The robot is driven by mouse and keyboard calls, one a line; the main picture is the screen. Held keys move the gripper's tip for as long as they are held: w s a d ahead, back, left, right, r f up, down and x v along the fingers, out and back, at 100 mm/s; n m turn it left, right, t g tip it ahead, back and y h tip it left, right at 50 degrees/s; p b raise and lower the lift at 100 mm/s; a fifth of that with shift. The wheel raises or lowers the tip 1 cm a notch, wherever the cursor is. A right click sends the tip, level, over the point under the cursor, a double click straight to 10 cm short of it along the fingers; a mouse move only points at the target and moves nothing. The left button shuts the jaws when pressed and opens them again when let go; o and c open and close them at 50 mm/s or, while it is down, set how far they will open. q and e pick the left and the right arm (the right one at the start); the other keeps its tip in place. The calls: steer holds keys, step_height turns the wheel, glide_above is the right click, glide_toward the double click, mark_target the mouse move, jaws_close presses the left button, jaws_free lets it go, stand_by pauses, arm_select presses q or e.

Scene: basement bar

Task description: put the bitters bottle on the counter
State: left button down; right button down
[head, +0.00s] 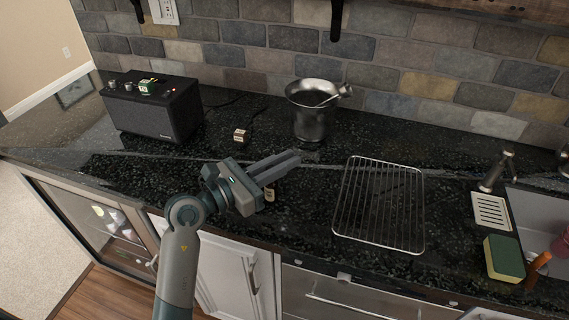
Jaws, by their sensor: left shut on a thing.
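My left gripper (300,160) reaches in over the middle of the black counter (285,225), its fingers pointing right and away. It is shut on a small dark bottle with a pale label, which I take as the bitters bottle (270,193). Only a small part of this bottle shows, just below the fingers; the rest is hidden by the gripper. I cannot tell whether its base touches the counter. My right gripper is not in view.
A metal bucket (311,118) holding a utensil stands behind the gripper. A wire rack (380,205) lies to the right. A black speaker (155,108) and a small box (241,135) are at left. A sponge (504,258) and sink are far right. Counter is bare front of the speaker.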

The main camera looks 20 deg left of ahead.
arm_select(q)
steer(key=shift+f, duration=0.45)
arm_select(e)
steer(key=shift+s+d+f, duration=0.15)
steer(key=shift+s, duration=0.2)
arm_select(q)
steer(key=shift+f, duration=0.1)
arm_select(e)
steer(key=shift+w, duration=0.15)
arm_select(q)
steer(key=c, duration=1.8)
jaws_free()
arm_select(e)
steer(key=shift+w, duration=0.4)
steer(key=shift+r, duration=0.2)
